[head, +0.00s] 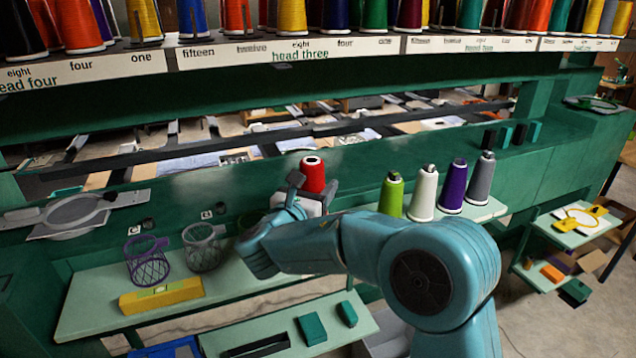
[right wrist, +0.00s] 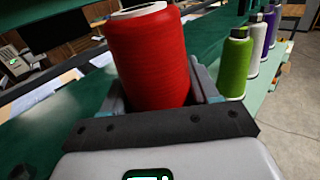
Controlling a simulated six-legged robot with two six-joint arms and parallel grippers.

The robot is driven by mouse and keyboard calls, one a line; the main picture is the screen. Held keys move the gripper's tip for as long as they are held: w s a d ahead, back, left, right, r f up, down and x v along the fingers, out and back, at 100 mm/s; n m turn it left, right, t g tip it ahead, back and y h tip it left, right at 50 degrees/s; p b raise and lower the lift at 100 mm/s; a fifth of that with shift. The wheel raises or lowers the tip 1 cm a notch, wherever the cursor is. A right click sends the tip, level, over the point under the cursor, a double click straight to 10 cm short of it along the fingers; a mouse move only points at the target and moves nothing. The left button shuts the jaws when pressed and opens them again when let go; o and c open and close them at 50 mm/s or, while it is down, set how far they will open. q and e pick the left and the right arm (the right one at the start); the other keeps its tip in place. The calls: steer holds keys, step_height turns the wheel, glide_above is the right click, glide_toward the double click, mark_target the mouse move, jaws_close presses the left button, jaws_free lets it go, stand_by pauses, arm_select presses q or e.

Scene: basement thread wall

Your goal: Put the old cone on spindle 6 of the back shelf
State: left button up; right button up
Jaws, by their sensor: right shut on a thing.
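A red cone of thread (head: 312,172) stands upright in my right gripper (head: 313,192), in front of the green machine rail. In the right wrist view the red cone (right wrist: 150,62) fills the space between the two grey jaws, and its lower end is hidden by the gripper body. The frames do not show whether it is the old cone. A pale green shelf (head: 489,211) holds green (head: 391,196), white (head: 424,194), purple (head: 453,187) and grey (head: 481,180) cones to the right of my gripper. No spindle numbers are readable there. My left gripper is not in view.
A label rail (head: 290,52) with many cones above runs across the top. At lower left, a pale shelf (head: 90,310) carries a purple wire basket (head: 147,262), a grey basket (head: 202,248) and a yellow level (head: 160,296). A small side table (head: 555,238) stands at right.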

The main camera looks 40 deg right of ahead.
step_height(320, 180, down, 6)
steer(key=b, duration=0.4)
steer(key=shift+f, duration=0.1)
steer(key=shift+w+f+b, duration=0.1)
steer(key=shift+f+b, duration=0.4)
steer(key=shift+f, duration=0.2)
steer(key=shift+f, duration=0.1)
steer(key=shift+f+b, duration=0.15)
steer(key=shift+b, duration=0.15)
steer(key=o, duration=1.2)
